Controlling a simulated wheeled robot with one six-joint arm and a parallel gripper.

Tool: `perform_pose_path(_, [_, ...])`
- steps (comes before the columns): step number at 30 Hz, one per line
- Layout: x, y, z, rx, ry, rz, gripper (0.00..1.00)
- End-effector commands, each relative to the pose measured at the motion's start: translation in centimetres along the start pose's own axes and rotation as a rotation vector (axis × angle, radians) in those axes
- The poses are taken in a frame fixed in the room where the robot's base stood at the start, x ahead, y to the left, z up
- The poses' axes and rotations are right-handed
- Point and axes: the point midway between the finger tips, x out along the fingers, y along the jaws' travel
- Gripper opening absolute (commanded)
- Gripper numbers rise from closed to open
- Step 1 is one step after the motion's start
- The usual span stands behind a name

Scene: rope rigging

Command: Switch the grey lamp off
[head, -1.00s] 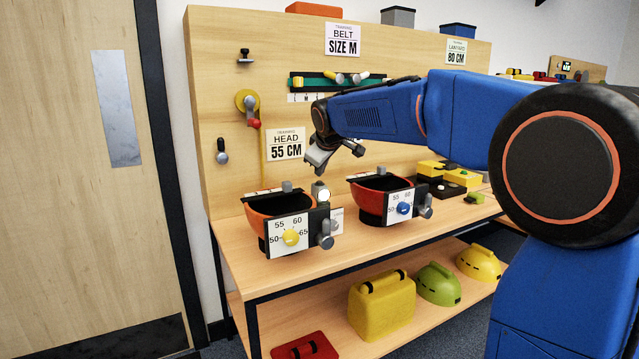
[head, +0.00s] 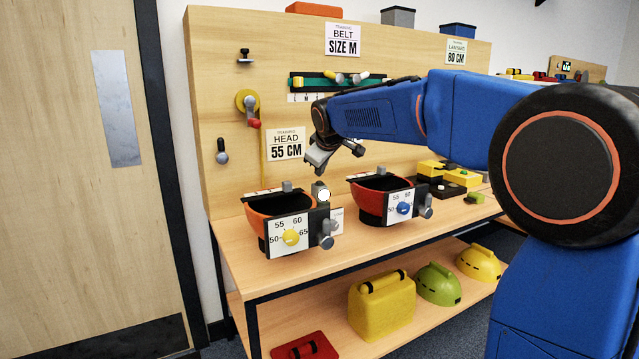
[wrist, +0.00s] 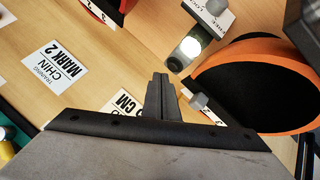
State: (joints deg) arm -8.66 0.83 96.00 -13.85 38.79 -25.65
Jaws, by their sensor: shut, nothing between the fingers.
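The grey lamp (head: 321,193) sits at the upper front edge of the left orange helmet shell, beside its white dial plate. Its round face is bright white, so it looks lit. It also shows in the wrist view (wrist: 187,49), with the face glowing. My gripper (head: 318,165) is above and slightly behind the lamp, apart from it. In the wrist view my gripper (wrist: 163,92) has its fingers together with nothing between them; the lamp lies beyond the tips, slightly right. I cannot make out a switch on the lamp.
The orange helmet shell (head: 258,211) has a yellow dial (head: 291,237) and a grey knob (head: 327,242). A second red shell (head: 370,200) with a blue dial stands to its right. The upright board (head: 225,80) behind carries signs and hooks. Bare bench top lies between the shells.

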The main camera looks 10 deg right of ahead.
Motion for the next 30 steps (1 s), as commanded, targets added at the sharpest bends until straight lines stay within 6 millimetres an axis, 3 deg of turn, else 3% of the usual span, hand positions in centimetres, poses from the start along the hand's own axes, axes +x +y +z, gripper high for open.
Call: perform_pose_path(30, [0.76,-0.56,0.55,0.000,0.000,0.000,0.00])
